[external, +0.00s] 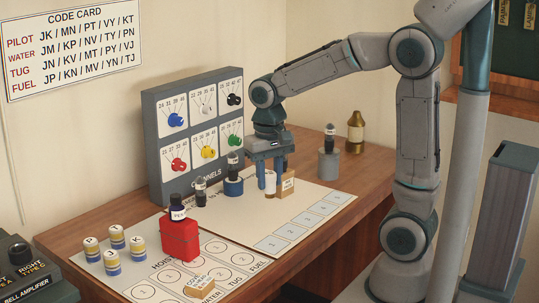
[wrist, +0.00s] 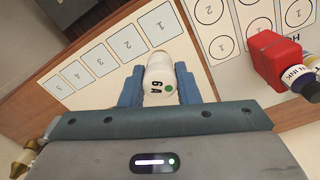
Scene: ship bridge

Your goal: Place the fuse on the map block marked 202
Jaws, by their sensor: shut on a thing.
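A white fuse (wrist: 158,80) marked 6A, with a green dot, is between the two blue fingers of my gripper (wrist: 158,88) in the wrist view. My gripper (external: 266,172) is shut on it. In the external view the white fuse (external: 270,183) hangs from the fingers over the pale board. A tan block (external: 286,186) with a small label shows just right of the fuse; its label is too small to read. Another tan block (external: 199,287) with lettering lies at the front of the board. I cannot read 202 on any block.
A panel with coloured knobs (external: 196,135) stands behind. A red block (external: 180,238) and several striped round pieces (external: 113,262) are left. The board's numbered squares (external: 290,230) at the front right are clear.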

